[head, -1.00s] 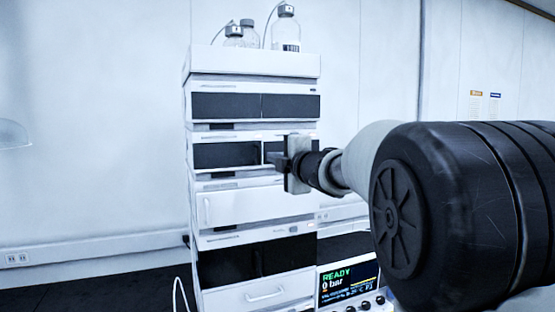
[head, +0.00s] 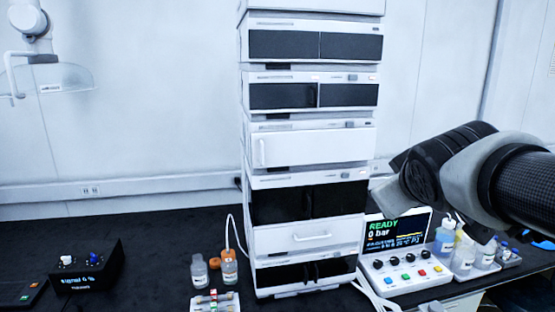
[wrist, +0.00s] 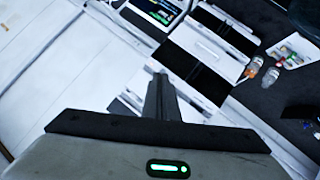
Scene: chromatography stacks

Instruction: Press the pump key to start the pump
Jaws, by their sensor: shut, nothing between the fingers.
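The control box (head: 400,283) stands on the bench right of the chromatography stack, its screen (head: 396,230) showing "READY" and "0 bar". Its sloped front has a row of dark knobs and, below, several small coloured keys, among them a green one (head: 422,272). I cannot read which is the pump key. In the wrist view the screen (wrist: 155,11) shows at the top edge and the keys are out of sight. My gripper (wrist: 160,76) is shut and empty, apart from the box. In the head view my arm shows at the right, with the fingertips not discernible.
The tall stack (head: 312,239) stands just left of the box. Bottles (head: 463,257) stand close on the box's right. A small black box (head: 88,268) sits at the left, and two small bottles (head: 229,268) stand by the stack. White cables run beside the control box.

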